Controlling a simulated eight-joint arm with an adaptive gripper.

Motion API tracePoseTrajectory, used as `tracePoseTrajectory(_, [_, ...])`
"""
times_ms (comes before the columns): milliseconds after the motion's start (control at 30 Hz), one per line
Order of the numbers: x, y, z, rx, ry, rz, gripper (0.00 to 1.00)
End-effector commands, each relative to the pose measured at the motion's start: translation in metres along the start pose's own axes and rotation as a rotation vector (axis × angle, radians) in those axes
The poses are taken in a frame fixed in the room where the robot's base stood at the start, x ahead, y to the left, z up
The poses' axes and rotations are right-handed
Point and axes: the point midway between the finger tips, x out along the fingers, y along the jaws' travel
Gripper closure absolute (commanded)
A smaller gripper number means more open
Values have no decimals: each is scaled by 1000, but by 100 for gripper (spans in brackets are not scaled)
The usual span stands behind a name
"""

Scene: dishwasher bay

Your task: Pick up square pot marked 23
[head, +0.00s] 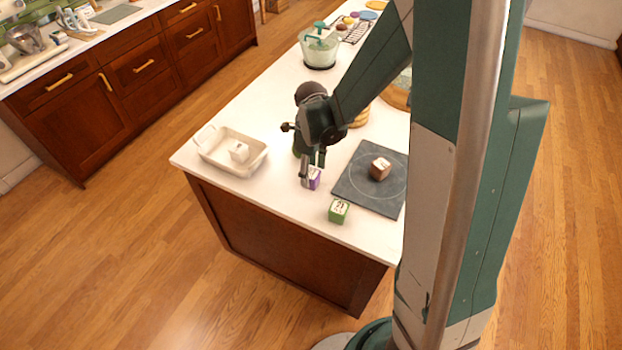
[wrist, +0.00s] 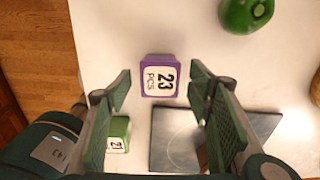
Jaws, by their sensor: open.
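My gripper (wrist: 158,98) is open, with green ribbed pads on either side and nothing held. In the head view the purple pot (head: 314,179) stands on the white counter near its front edge, partly hidden by my gripper (head: 313,168), which is right at it. I cannot tell whether the fingers touch it.
A green pot marked 21 (head: 339,211) stands nearby at the front edge. A dark slate board (head: 358,193) with a brown block (head: 380,168) lies to the right. A green pepper (wrist: 246,14) is close by.

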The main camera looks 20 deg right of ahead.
Motion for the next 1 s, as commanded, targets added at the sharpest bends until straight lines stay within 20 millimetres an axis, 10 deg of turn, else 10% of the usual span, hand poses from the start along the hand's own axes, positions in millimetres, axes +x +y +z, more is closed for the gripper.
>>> tracePoseTrajectory(1000, [28,0,0,0,1,-2,50])
